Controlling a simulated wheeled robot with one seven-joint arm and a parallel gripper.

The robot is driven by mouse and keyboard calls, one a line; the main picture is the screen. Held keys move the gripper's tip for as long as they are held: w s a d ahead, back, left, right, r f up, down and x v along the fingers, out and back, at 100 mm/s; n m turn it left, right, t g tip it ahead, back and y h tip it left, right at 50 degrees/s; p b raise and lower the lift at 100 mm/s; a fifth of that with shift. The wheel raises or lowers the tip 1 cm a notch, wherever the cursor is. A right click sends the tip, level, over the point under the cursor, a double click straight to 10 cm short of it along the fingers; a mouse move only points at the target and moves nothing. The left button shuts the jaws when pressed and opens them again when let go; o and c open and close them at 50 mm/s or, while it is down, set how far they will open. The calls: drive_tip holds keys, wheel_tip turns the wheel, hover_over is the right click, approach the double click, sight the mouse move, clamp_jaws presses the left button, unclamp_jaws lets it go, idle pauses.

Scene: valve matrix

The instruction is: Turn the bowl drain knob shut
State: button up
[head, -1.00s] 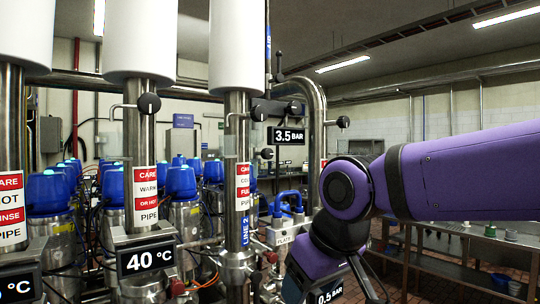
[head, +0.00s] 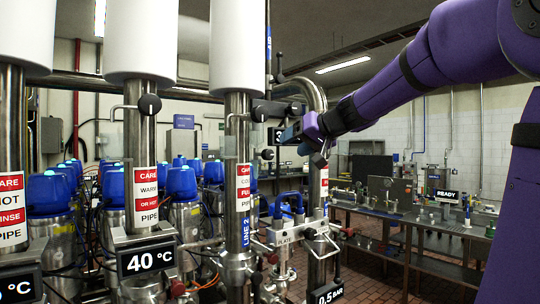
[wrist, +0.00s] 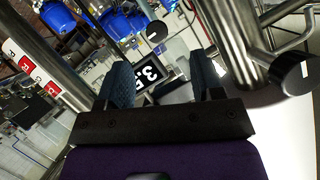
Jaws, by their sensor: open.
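No label reading bowl drain is legible, so I cannot tell which black knob is that one. In the head view, black round knobs on bent steel handles show at the left pipe (head: 149,104), the middle pipe (head: 258,113) and below it (head: 267,154). My gripper (head: 288,133) is at the right-hand bent pipe, in front of the 3.5 bar display. In the wrist view, my gripper (wrist: 162,80) has its blue fingers apart with nothing held. A black knob (wrist: 156,32) lies beyond the fingertips, apart from them. Another knob (wrist: 298,73) is close, outside the right finger.
Upright steel pipes with white sleeves crowd the left and middle. A 40 °C display (head: 147,260) and a 0.5 bar display (head: 327,293) sit low. Blue-capped canisters (head: 180,182) stand behind. A steel bench (head: 430,228) is at the right, with open floor before it.

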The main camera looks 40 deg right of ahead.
sight(271, 153)
drive_tip(key=x, duration=0.3)
drive_tip(key=d+x, duration=0.1)
drive_tip(key=x, duration=0.3)
drive_tip(key=r+x, duration=0.1)
drive_tip(key=x, duration=0.2)
drive_tip(key=shift+w+d+f, duration=0.1)
drive_tip(key=shift+w, duration=0.6)
drive_tip(key=c, duration=0.9)
